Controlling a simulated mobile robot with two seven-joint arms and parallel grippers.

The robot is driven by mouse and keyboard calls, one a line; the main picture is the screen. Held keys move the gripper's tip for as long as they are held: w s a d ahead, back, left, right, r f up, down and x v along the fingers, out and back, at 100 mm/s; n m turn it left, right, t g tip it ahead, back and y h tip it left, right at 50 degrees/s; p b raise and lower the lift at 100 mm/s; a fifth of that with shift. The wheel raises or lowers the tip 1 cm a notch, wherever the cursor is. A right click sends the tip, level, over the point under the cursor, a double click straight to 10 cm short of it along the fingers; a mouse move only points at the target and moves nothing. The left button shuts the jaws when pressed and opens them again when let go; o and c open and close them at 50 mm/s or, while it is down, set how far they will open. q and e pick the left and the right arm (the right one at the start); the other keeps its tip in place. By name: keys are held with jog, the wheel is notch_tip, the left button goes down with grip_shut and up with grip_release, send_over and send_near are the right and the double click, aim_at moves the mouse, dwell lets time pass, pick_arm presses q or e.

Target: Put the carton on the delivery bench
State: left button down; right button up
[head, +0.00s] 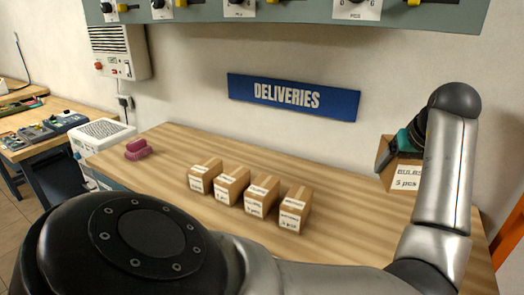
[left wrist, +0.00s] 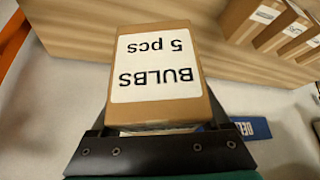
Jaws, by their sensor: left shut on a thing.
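The carton (head: 405,178), a brown box with a white label reading "BULBS 5 pcs", is at the right of the head view. My left gripper (head: 397,149) is shut on it, and my arm partly hides it. In the left wrist view the carton (left wrist: 160,75) sits between the two dark fingers of the gripper (left wrist: 158,122), its label facing the camera. The delivery bench (head: 340,180) has a striped wooden top. The carton is over its right part in the head view; I cannot tell whether they touch. My right gripper is not in view.
Several small labelled cartons (head: 262,195) stand in a row on the bench. A pink brush-like object (head: 138,149) lies at its left end. A blue "DELIVERIES" sign (head: 293,96) is on the wall behind. Bare bench top lies right of the row.

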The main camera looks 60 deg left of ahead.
pick_arm(q)
jog(key=shift+f, duration=0.35)
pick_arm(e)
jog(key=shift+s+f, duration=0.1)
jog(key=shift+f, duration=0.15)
pick_arm(q)
notch_tip(320, 180, down, 15)
jog(key=b, duration=0.3)
jog(key=shift+r, duration=0.2)
notch_tip(320, 180, down, 5)
jog(key=shift+f+b, duration=0.2)
jog(key=shift+b, duration=0.8)
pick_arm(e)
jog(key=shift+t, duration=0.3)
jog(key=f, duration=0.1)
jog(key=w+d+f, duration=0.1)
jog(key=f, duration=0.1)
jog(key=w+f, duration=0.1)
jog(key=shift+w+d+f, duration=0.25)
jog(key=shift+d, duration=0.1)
pick_arm(q)
jog(key=shift+c, duration=1.4)
grip_release()
jog(key=shift+f, duration=0.2)
jog(key=shift+o, duration=1.4)
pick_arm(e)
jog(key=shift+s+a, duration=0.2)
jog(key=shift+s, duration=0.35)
